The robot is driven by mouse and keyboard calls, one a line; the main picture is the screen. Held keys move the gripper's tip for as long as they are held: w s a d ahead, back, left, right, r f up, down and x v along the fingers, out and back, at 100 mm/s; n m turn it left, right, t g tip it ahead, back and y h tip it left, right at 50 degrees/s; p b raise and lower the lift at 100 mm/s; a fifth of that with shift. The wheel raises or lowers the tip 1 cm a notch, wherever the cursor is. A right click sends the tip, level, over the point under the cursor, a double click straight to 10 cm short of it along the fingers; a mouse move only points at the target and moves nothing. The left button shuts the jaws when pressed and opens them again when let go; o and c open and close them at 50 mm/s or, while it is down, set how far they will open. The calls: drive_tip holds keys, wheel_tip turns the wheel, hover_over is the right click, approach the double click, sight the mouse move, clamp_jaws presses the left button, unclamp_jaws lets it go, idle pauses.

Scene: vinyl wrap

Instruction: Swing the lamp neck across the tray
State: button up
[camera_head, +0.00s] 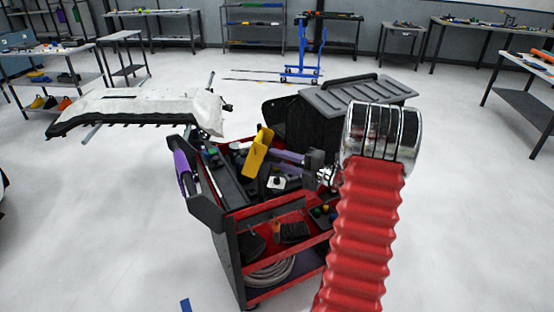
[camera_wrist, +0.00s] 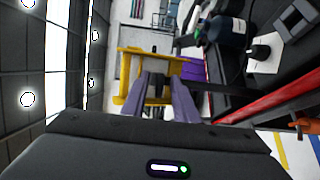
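My gripper (camera_head: 272,153) reaches in from the right over the trolley's top tray. Its purple fingers also show in the wrist view (camera_wrist: 165,90). They are at a yellow piece (camera_head: 257,150), with part of it between them, and look shut on it. In the wrist view the yellow piece (camera_wrist: 190,72) spreads to both sides of the fingertips. I cannot tell whether it belongs to the lamp, and I cannot make out a separate lamp neck. The top tray (camera_head: 228,184) is dark and holds several items. My arm hides its right part.
A white panel on a stand (camera_head: 150,108) is left of the trolley. A black bin with a grey lid (camera_head: 358,93) is close behind it. The red lower shelf (camera_head: 290,230) holds items. Floor is clear left of the trolley. Workbenches line the walls.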

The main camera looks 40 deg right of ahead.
drive_tip(key=shift+w+a, duration=0.1)
drive_tip(key=shift+w, duration=0.25)
drive_tip(key=shift+c, duration=0.4)
drive_tip(key=c, duration=0.6)
clamp_jaws()
drive_tip(key=shift+f, duration=0.15)
